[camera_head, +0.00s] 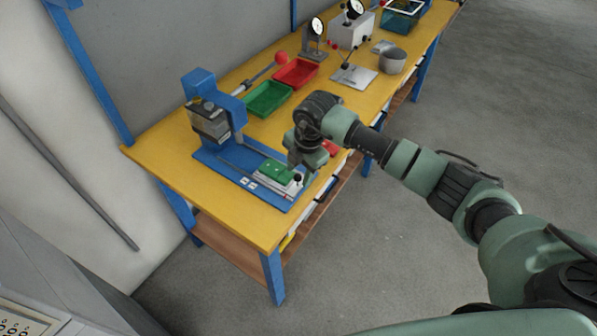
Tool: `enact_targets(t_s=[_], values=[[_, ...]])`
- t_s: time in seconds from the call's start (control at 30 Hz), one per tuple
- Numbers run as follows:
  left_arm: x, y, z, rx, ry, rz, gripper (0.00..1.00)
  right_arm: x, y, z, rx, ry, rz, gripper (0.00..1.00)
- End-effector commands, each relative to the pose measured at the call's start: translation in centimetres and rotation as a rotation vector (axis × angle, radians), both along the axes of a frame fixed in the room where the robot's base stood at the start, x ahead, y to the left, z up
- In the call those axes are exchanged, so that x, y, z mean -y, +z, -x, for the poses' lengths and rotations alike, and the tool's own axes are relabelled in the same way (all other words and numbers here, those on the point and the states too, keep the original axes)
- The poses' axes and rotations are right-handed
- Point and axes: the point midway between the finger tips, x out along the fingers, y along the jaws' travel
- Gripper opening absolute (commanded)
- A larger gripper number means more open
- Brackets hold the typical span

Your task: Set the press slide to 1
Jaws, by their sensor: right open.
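The blue press (201,84) stands on the near end of the yellow workbench. Its blue base plate (212,158) carries a pale slide (286,188) with a green piece (275,171) on top and a small black knob (298,179) at its right end. The slide sits out toward the front edge, clear of the press head. Small white labels (251,184) lie beside it, too small to read. My right gripper (303,176) is open, pointing down at the knob end of the slide and partly covering it; contact cannot be told. My left gripper is out of view.
A lever with a red ball (281,58) reaches back from the press. Green (268,99) and red (296,73) trays, a dial gauge (316,30) and a grey pot (392,61) stand farther along the yellow workbench (172,147). The floor at right is clear.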

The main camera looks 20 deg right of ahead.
Motion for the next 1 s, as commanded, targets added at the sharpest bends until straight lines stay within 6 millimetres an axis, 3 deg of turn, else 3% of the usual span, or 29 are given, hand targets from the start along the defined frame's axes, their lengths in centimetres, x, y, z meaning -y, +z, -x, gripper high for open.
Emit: enact_targets(t_s=[0.2, 0.43, 0.47, 0.6, 0.63, 1.0], values=[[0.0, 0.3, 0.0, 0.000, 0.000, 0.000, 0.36, -0.2, -1.6, -0.3, 0.001, 0.001, 0.000, 0.45], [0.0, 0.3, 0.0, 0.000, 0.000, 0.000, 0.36, -0.2, -1.8, -0.3, 0.001, 0.002, -0.001, 0.45], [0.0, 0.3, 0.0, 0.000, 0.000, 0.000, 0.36, -0.2, -1.8, -0.3, 0.001, 0.002, -0.001, 0.42], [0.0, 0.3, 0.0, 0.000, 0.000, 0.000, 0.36, -0.2, -1.7, -0.3, 0.002, 0.002, -0.001, 0.03], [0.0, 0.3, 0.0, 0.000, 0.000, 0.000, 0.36, -0.2, -1.7, -0.3, 0.002, 0.002, -0.001, 0.00], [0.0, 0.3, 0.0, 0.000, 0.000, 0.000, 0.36, -0.2, -1.7, -0.3, 0.002, 0.002, -0.001, 0.00]])
